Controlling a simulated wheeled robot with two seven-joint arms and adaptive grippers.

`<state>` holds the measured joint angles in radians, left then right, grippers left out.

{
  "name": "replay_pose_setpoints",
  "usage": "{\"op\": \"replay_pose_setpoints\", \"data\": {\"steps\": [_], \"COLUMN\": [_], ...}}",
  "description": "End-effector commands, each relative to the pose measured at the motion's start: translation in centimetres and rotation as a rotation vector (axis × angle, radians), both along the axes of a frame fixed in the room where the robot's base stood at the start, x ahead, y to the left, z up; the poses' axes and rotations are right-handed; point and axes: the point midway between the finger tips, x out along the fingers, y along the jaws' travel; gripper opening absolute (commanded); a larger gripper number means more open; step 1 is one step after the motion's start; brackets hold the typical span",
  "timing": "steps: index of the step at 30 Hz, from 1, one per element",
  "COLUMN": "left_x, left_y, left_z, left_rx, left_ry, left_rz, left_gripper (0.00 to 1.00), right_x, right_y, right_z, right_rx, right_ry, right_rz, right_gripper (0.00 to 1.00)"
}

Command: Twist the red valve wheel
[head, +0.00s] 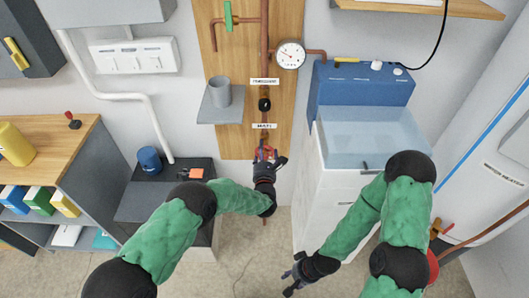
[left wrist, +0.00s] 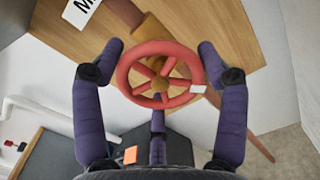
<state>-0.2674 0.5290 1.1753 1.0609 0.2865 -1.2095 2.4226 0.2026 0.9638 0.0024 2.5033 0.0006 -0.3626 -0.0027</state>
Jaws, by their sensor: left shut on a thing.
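The red valve wheel (left wrist: 160,75) sits on a copper pipe in front of a wooden board, and it fills the middle of the left wrist view. In the head view the wheel (head: 265,153) shows just above my left gripper (head: 267,161), which partly hides it. My left gripper (left wrist: 160,85) has purple fingers at the wheel's left and right rim, with another finger below, and is shut on the wheel. A small white mark (left wrist: 197,89) is on the wheel's right rim. My right gripper (head: 292,274) hangs low near the floor, away from the wheel; its finger opening is too small to tell.
A pressure gauge (head: 291,55) and a grey shelf with a cup (head: 220,91) are on the board above. A blue-topped washing machine (head: 362,85) stands to the right. A dark cabinet (head: 165,190) with a blue container (head: 149,160) stands left. Open floor lies below.

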Motion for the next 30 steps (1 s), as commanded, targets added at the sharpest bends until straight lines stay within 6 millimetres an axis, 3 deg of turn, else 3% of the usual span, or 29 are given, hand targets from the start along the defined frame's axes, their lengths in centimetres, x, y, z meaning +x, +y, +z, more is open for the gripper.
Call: {"op": "replay_pose_setpoints", "data": {"steps": [15, 30], "left_x": [-0.12, -0.15], "left_y": [-0.02, -0.08], "left_z": [-0.33, -0.36], "left_rx": [-0.430, -0.586], "left_ry": [0.006, 0.007], "left_rz": [0.000, -0.001], "left_gripper": [0.41, 0.41], "right_x": [0.00, 0.00], "right_y": [-0.01, -0.01], "right_z": [-0.01, -0.01], "right_rx": [0.000, 0.000], "right_ry": [0.000, 0.000], "right_rz": [0.000, 0.000], "right_gripper": [0.40, 0.40]}}
